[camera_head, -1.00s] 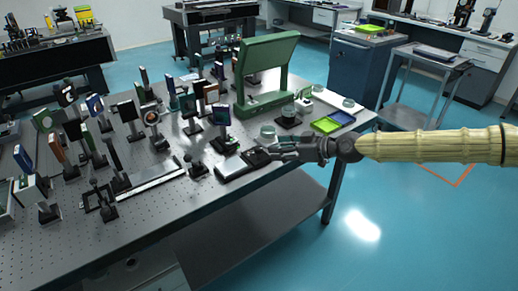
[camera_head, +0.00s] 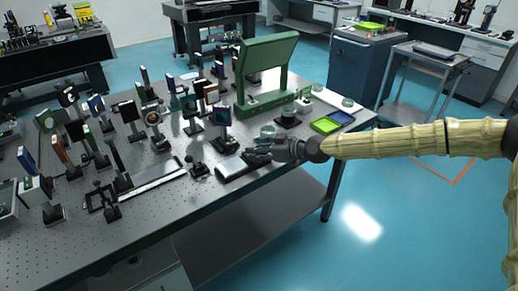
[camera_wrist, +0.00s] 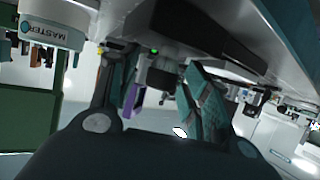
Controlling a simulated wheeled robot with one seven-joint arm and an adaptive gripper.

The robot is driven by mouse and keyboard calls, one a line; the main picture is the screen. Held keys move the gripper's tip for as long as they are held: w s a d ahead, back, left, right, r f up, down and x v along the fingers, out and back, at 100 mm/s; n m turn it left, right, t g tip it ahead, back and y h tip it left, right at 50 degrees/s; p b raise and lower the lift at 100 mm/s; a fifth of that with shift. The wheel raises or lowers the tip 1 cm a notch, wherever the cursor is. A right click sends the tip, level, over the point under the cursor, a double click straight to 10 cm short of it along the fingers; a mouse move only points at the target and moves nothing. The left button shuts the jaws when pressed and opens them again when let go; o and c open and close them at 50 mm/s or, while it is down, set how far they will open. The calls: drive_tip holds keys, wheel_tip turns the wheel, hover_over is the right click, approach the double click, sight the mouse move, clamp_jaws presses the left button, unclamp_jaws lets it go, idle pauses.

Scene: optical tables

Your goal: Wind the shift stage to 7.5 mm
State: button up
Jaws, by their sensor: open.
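My gripper (camera_head: 258,154) is low over the front right part of the optical table (camera_head: 190,205), reaching in from the right. It is beside a flat grey, dark-topped unit (camera_head: 232,169) near the table's front edge, which may be the shift stage. I cannot tell whether they touch. In the wrist view my gripper (camera_wrist: 155,85) has its fingers apart, with nothing clearly held between them. A small dark block (camera_wrist: 160,78) and a purple piece (camera_wrist: 133,98) show beyond the fingers. No scale or reading is legible.
A green frame (camera_head: 262,65) stands behind my gripper. A green and blue tray (camera_head: 327,124) lies to its right. Several mounted optics (camera_head: 152,117) crowd the table's left and middle. A white unit lettered MASTER (camera_wrist: 52,28) shows in the wrist view. Floor in front is clear.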

drive_tip(key=c, duration=1)
drive_tip(key=shift+c, duration=0.2)
drive_tip(key=shift+r+m+t+h+p, duration=0.2)
drive_tip(key=shift+m+t+h+p, duration=0.2)
drive_tip(key=shift+p, duration=0.3)
drive_tip(key=shift+a+m+t+h+p, duration=0.1)
drive_tip(key=shift+m+t+h+p, duration=0.5)
drive_tip(key=shift+m+t+p, duration=0.25)
